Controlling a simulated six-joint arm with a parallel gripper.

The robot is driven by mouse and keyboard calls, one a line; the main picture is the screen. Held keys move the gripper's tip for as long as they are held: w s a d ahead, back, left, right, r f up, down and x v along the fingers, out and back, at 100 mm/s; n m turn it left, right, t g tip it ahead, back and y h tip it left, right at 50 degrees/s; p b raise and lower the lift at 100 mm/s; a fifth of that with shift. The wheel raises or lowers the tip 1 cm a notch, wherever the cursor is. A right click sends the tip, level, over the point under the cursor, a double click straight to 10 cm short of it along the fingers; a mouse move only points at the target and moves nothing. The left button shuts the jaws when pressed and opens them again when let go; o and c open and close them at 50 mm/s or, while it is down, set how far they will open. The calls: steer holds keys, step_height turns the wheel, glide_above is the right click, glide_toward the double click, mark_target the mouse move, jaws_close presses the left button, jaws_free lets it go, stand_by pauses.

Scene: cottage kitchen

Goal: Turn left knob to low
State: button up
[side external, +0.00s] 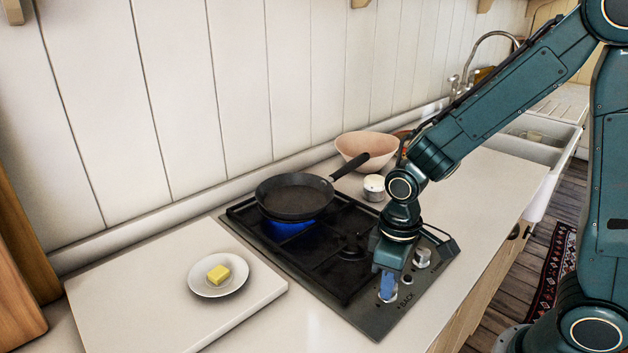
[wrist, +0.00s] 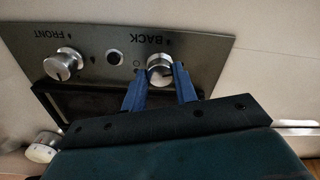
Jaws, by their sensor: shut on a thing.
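The left knob, silver and round, is labelled BACK on the hob's metal panel (side external: 372,324). It shows in the wrist view (wrist: 160,73) between my two blue fingers. My gripper (side external: 388,285) points down and is shut on this knob, one finger on each side. Its pointer is hard to read. The other knob (side external: 422,257), labelled FRONT in the wrist view (wrist: 64,64), stands apart and untouched. A dark frying pan (side external: 295,197) sits on the far burner, with a blue flame (side external: 290,228) under it.
A white board (side external: 150,300) left of the hob holds a plate (side external: 218,288) with yellow butter (side external: 218,274). A small white pot (side external: 374,187) and a pink bowl (side external: 365,146) stand behind. A small dark button (wrist: 114,58) lies between the knobs.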

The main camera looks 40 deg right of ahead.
steer(key=n, duration=0.5)
steer(key=shift+n, duration=0.3)
steer(key=n, duration=0.5)
steer(key=shift+n, duration=0.3)
steer(key=o, duration=1)
steer(key=shift+c, duration=0.2)
steer(key=shift+r, duration=0.1)
step_height(320, 180, up, 14)
stand_by(0.5)
